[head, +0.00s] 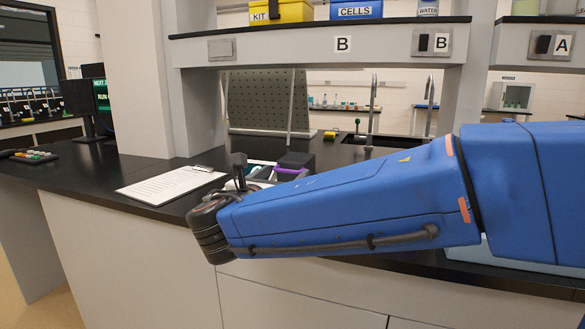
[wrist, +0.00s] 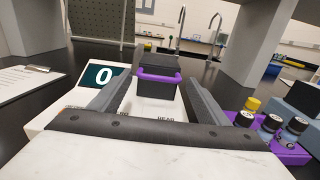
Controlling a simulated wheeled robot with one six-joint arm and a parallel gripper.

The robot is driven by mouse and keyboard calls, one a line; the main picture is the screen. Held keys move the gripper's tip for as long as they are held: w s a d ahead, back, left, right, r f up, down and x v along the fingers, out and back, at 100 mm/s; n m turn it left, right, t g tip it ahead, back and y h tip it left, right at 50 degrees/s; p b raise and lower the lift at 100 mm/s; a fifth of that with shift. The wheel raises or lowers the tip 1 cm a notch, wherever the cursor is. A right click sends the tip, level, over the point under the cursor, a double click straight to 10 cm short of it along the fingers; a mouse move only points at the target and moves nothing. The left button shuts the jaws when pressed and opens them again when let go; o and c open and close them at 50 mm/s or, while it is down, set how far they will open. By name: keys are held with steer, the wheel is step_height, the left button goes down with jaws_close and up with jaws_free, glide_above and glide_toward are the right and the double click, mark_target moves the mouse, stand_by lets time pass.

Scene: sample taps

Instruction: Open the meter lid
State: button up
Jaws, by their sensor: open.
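The meter is a white unit with a dark display reading 0 (wrist: 103,75) at its left. Its lid (wrist: 158,58) is a black block with a purple handle bar (wrist: 157,76) across the front, and it looks shut. In the wrist view my gripper (wrist: 155,85) is open and empty, its two dark fingers pointing at the lid, one to each side of the handle. Whether they touch it I cannot tell. In the head view the lid (head: 297,160) shows just beyond my blue arm, which hides much of the meter and most of my gripper.
A clipboard (head: 172,182) lies on the black bench to the left. A purple rack (wrist: 289,153) with several dark-capped vials and a yellow-capped one stands at the right of the wrist view. A grey pegboard (head: 267,100) and a sink tap (head: 373,100) stand behind.

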mark_target(291, 168)
steer(key=shift+x, duration=3.4)
steer(key=c, duration=1.3)
steer(key=shift+o, duration=0.2)
